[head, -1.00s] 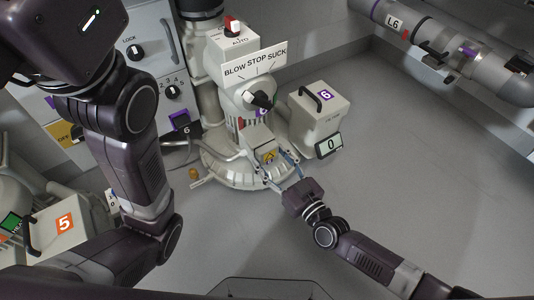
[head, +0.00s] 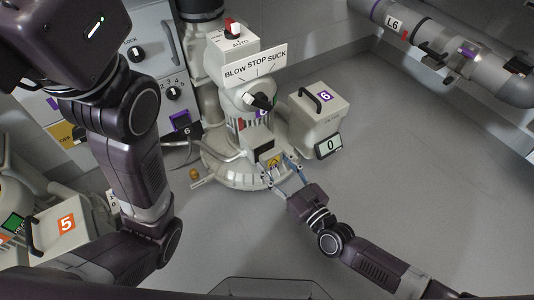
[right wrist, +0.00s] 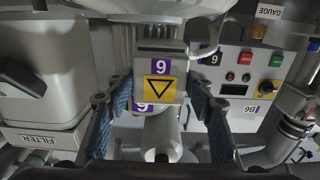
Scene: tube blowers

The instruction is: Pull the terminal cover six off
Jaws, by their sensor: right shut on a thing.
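Terminal cover six (head: 271,161) is a small pale box with a yellow warning triangle. My right gripper (head: 283,171) is shut on it, one blue-padded finger on each side. In the head view a dark opening (head: 264,147) shows in the blower's base just behind the cover, and the cover appears apart from it. In the right wrist view the cover (right wrist: 159,88), with a purple number label, shows upside down between the fingers (right wrist: 160,100). My left arm comes in at the left; its gripper is not in view.
Blower six (head: 253,100) stands behind, with a BLOW STOP SUCK sign (head: 255,62). A white filter box (head: 318,104) and a display reading 0 (head: 329,146) are to its right. The floor at right is clear.

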